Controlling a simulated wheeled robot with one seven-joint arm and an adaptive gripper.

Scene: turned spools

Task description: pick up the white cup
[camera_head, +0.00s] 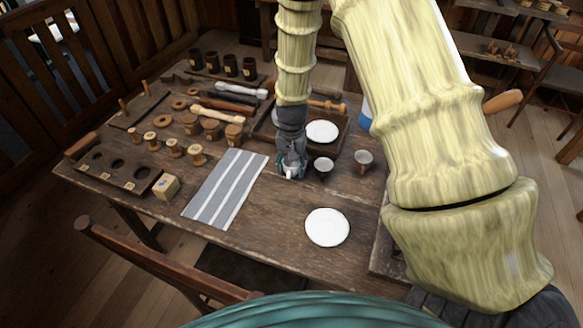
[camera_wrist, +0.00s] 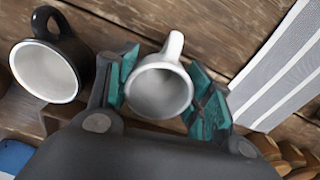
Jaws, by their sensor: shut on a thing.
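The white cup (camera_wrist: 160,92) is between the teal finger pads of my gripper (camera_wrist: 160,97) in the wrist view. Its handle points up toward the top of that picture and its open mouth faces the camera. In the head view the white cup (camera_head: 291,171) shows at the lower end of my arm, with my gripper (camera_head: 291,163) around it. My gripper is shut on the cup. I cannot tell whether the cup touches the table or is slightly raised.
A black cup with a white inside (camera_wrist: 46,72) stands close beside my gripper; it also shows in the head view (camera_head: 324,167). A grey cup (camera_head: 363,160) stands farther right. A white plate (camera_head: 327,227) lies in front, and a striped cloth (camera_head: 227,189) lies left. Wooden spools (camera_head: 174,148) stand farther left.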

